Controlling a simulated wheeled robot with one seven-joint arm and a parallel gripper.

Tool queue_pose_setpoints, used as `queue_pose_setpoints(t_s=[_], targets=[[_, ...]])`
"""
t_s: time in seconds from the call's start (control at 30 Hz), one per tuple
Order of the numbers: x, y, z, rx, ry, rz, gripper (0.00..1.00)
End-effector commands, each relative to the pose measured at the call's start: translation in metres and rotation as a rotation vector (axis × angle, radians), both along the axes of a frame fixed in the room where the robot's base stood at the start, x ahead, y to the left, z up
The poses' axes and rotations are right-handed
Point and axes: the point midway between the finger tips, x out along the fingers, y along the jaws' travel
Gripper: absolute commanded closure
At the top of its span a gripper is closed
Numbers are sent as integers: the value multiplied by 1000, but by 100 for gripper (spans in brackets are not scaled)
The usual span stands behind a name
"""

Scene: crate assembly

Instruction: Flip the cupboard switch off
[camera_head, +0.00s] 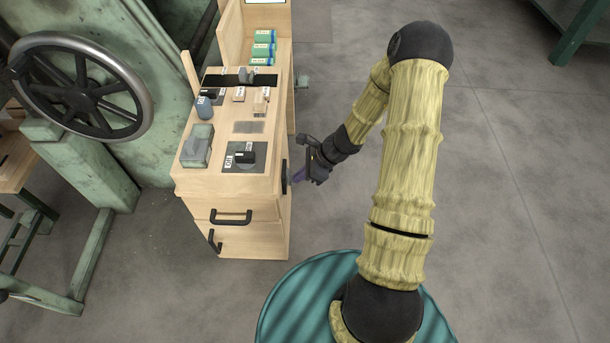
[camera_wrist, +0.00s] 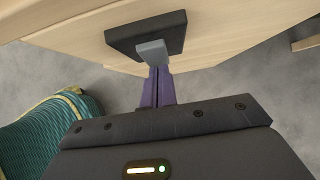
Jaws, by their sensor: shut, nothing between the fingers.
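The cupboard (camera_head: 235,190) is a light wooden cabinet. A switch with a black base plate (camera_wrist: 120,36) and a grey lever (camera_wrist: 152,53) is on its side in the wrist view. The black plate shows edge-on in the head view (camera_head: 284,177). My gripper (camera_wrist: 158,72) has its purple fingers shut together and empty. The fingertips are right at the grey lever and overlap it in the picture; I cannot tell whether they touch. In the head view my gripper (camera_head: 298,175) is just right of the cupboard's side.
On the cupboard top are a black plate with a dark knob (camera_head: 245,157), a grey-green box (camera_head: 197,146) and several small blocks. Black drawer handles (camera_head: 231,216) stick out in front. A large handwheel (camera_head: 85,85) stands left.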

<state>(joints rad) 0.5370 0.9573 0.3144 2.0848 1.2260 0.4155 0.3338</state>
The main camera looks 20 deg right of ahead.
Motion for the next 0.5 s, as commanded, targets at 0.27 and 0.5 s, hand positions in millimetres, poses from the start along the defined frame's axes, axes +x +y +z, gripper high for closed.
queue_pose_setpoints(t_s=[0.27, 0.5], targets=[[0, 0, -2, 16, -4, -2, 100], [1, 4, -3, 61, -18, 1, 100]])
